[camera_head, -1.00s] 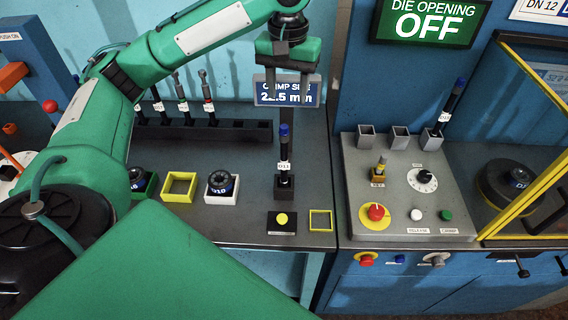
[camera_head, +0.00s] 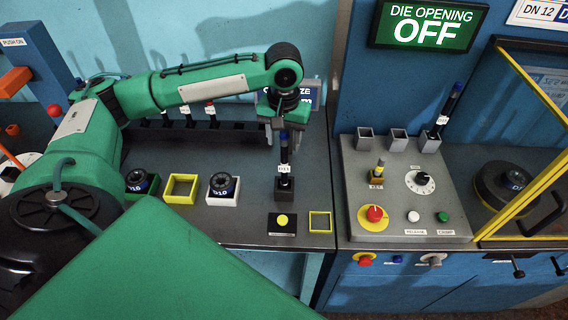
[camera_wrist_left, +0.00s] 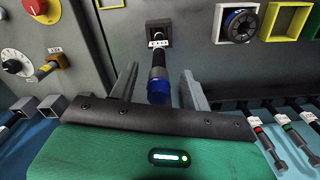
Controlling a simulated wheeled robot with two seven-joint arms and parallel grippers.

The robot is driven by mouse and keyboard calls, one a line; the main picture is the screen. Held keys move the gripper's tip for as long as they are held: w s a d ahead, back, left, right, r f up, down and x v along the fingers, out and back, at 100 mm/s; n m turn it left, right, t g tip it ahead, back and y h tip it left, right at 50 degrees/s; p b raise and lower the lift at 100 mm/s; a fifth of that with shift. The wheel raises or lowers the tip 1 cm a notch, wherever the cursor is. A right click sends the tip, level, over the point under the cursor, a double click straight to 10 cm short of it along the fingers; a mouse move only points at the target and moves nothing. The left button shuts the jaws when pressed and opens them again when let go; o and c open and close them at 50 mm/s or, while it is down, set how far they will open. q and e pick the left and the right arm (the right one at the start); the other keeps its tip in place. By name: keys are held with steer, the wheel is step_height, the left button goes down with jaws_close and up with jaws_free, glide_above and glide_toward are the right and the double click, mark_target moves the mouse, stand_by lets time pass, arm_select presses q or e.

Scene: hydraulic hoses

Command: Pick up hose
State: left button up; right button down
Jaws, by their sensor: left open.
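A dark hose with a blue upper end and a white label (camera_head: 284,167) stands upright in a small black holder (camera_head: 285,190) on the grey bench. My left gripper (camera_head: 283,143) points down over it, with the fingers at either side of the blue end. In the left wrist view the hose (camera_wrist_left: 158,88) lies between the two open fingers (camera_wrist_left: 158,76), apart from both as far as I can see. Several other hoses (camera_head: 210,110) stand in a black rack at the back, partly behind my arm.
The grey control panel (camera_head: 390,215) with knobs, buttons and square sockets is to the right. Another blue-topped hose (camera_head: 446,110) leans in a socket there. A yellow square frame (camera_head: 320,222) and a yellow button (camera_head: 282,220) lie in front of the holder. A yellow-framed guard (camera_head: 530,200) stands far right.

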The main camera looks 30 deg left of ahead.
arm_select(q)
steer(key=shift+d+f, duration=0.1)
steer(key=shift+f, duration=0.1)
jaws_close()
steer(key=shift+w, duration=0.1)
